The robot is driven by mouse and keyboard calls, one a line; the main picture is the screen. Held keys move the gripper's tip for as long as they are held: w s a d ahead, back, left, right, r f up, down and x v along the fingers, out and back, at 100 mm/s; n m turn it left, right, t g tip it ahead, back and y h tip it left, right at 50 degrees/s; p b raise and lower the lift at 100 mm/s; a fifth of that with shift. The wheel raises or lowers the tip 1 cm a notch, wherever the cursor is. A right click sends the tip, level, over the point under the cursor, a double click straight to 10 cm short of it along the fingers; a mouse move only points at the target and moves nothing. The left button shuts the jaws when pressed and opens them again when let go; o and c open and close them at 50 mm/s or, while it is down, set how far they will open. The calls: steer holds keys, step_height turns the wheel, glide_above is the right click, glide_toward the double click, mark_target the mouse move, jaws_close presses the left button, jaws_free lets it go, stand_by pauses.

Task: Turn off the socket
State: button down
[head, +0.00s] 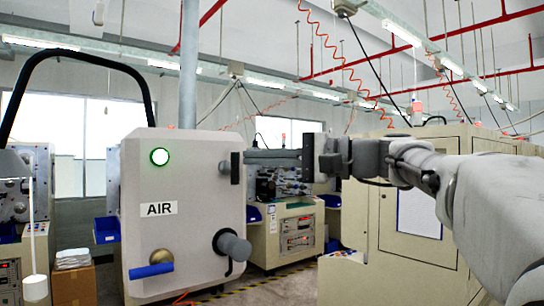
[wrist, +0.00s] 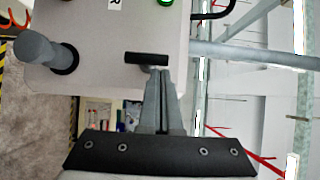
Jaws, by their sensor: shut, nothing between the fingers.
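A light grey panel box labelled AIR (head: 200,200) stands left of centre in the head view. It bears a lit green button (head: 159,156), a blue-handled brass valve (head: 150,271) and a grey cylindrical plug in a black socket collar (head: 235,247). My gripper (head: 248,157) is shut and empty, at the box's right edge beside a black latch-like bar (head: 235,167). In the wrist view the closed fingertips (wrist: 163,70) are close to this bar (wrist: 147,59); contact is unclear. The grey plug (wrist: 40,50) shows at left there, apart from the fingers.
A black curved hose (head: 75,55) arches above the box. Winding machines stand behind, one with a beige cabinet (head: 285,230). A large beige cabinet (head: 400,215) stands at right, behind my arm. A cardboard box (head: 74,283) sits on the floor at left.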

steer(key=shift+s+a+r+n+h+p, duration=0.15)
steer(key=shift+r+n+h+p, duration=0.2)
steer(key=shift+n, duration=0.3)
steer(key=shift+s+a+r+n+h+p, duration=0.1)
steer(key=shift+a+r+n+h+p, duration=0.05)
steer(key=shift+n+h, duration=0.4)
stand_by(0.6)
steer(key=shift+s+a+r+n+h+p, duration=0.25)
steer(key=shift+a+n+h+p, duration=0.1)
steer(key=shift+n+h, duration=0.45)
steer(key=shift+s+a+r+n+h+p, duration=0.2)
steer(key=shift+a+n+h+p, duration=0.1)
steer(key=shift+n+h, duration=0.5)
steer(key=shift+s+a+f+n+t+h, duration=0.1)
steer(key=shift+s+a+n+t+h, duration=0.25)
steer(key=shift+n+h, duration=0.5)
steer(key=shift+s+a+n+t+h, duration=0.1)
steer(key=shift+a+n+t+h, duration=0.25)
steer(key=shift+n+h, duration=0.45)
steer(key=shift+s+a+f+n+t+h, duration=0.1)
steer(key=shift+s+a+n+t+h, duration=0.3)
steer(key=shift+n+h, duration=0.4)
steer(key=shift+a, duration=0.2)
steer(key=w+a+r+p+v, duration=0.1)
steer(key=r+p+v, duration=0.1)
steer(key=v, duration=1)
steer(key=shift+s+r+p, duration=0.25)
steer(key=shift+r+p, duration=0.1)
steer(key=shift+p, duration=0.25)
